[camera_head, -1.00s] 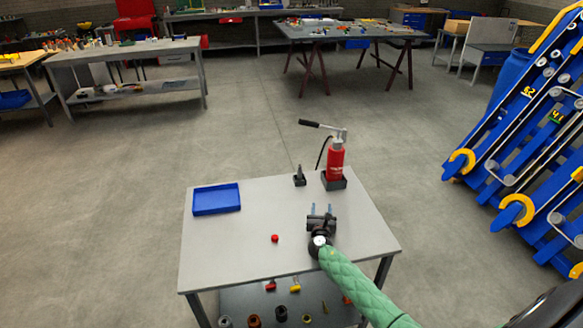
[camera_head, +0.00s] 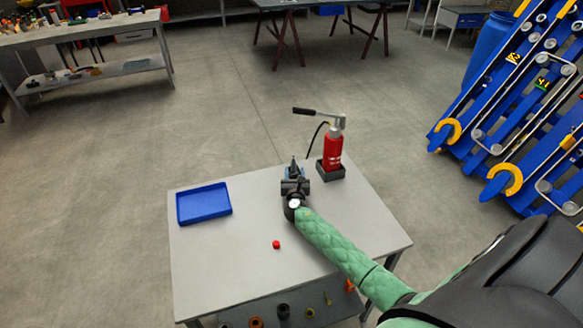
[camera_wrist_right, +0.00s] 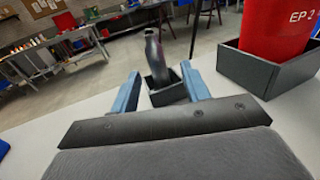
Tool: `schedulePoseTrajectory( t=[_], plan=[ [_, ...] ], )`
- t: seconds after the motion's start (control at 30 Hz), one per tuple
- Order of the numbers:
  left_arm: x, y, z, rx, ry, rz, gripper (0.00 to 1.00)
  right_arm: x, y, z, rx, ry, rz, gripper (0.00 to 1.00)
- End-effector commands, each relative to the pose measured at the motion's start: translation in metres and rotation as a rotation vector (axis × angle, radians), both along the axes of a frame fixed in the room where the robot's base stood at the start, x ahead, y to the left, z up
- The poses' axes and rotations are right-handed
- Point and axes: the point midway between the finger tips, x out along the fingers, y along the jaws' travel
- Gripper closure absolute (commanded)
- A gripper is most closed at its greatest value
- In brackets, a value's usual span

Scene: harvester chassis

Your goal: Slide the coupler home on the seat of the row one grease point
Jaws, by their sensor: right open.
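The coupler (camera_wrist_right: 155,55) is a dark upright piece standing in a small black holder (camera_wrist_right: 168,92) on the cart top. In the head view the coupler tip (camera_head: 294,163) shows just beyond my right gripper (camera_head: 294,172), which hides the rest. In the right wrist view my right gripper (camera_wrist_right: 163,90) is open, its two blue fingers pointing toward the coupler, one on each side of it in the picture. I cannot tell whether they reach it. The red grease pump (camera_head: 333,150) stands in a black tray. My left gripper is not in view. The row one seat cannot be made out.
The grey cart top (camera_head: 240,270) carries a blue tray (camera_head: 204,203) at left and a small red cap (camera_head: 276,244). Blue harvester row units (camera_head: 520,100) stand at the right. Floor between cart and benches is clear.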

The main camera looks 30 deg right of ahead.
Motion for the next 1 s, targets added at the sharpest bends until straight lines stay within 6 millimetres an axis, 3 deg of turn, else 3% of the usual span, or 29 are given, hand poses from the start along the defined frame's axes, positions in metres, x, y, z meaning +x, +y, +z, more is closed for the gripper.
schedulePoseTrajectory(
  t=[0.37,0.53,0.9,1.0],
  plan=[
    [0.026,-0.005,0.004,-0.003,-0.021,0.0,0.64,0.035,-0.018,0.001,0.0,-0.002,-0.001,0.54],
    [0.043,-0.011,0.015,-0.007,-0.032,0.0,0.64,0.053,-0.028,0.0,0.0,0.0,-0.001,0.54],
    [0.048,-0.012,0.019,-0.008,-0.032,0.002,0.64,0.059,-0.032,0.002,0.0,0.001,0.0,0.54],
    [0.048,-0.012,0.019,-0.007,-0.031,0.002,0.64,0.059,-0.032,0.002,0.0,0.001,0.0,0.73]
  ],
)
